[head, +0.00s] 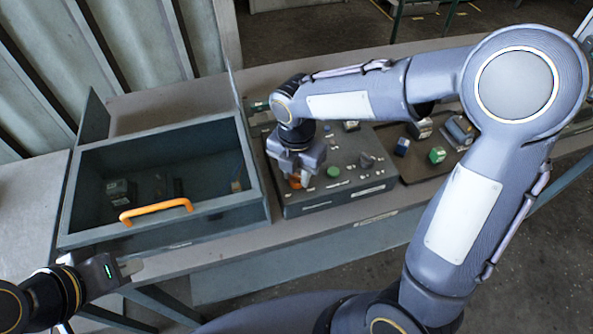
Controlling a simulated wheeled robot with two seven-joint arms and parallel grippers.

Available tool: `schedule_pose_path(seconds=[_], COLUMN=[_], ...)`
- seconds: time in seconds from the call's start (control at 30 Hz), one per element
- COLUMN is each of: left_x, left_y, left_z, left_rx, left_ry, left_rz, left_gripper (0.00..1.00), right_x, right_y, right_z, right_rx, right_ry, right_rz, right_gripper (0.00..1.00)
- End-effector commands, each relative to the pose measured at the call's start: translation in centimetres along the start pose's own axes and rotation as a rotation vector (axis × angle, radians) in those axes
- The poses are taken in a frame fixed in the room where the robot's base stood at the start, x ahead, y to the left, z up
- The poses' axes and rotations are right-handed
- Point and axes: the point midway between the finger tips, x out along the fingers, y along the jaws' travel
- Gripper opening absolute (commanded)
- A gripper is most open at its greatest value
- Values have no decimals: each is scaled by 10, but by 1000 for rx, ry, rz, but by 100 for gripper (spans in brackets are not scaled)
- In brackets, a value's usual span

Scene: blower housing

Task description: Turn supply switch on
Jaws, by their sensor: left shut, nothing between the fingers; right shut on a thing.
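A dark control panel (315,205) lies on the bench at the centre, with several small switches and knobs on its sloped top. A green round button (333,172) and a dark grey knob (366,160) show on it. My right gripper (297,182) points down over the panel's left part and is shut on an orange-red control (295,183), which the fingers mostly hide. I cannot read the labels, so I cannot tell which control is the supply switch. My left gripper (132,267) is shut and empty at the lower left, in front of the bench.
A grey box with a clear top (160,223) and an orange handle (156,211) stands left of the panel, with small parts inside. To the right, a brown tray (420,175) holds a green block (437,155), a blue block (402,146) and other parts. My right arm spans the space above the bench.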

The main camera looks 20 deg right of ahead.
Motion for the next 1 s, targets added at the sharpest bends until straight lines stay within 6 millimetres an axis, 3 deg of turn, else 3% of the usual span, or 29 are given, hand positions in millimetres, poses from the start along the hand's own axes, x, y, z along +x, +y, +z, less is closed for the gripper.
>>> schedule_pose_path(seconds=[0.47, 1.0], left_x=[2, 8], left_y=[-1, -4], left_z=[1, 4], left_rx=[0, 0], left_ry=[0, 0], left_rz=[0, 0], left_gripper=[0, 0], right_x=[0, 0], right_y=[0, 0], right_z=[0, 0], right_rx=[133, 622], right_ry=[0, 0], right_rz=[1, 1], right_gripper=[7, 7])
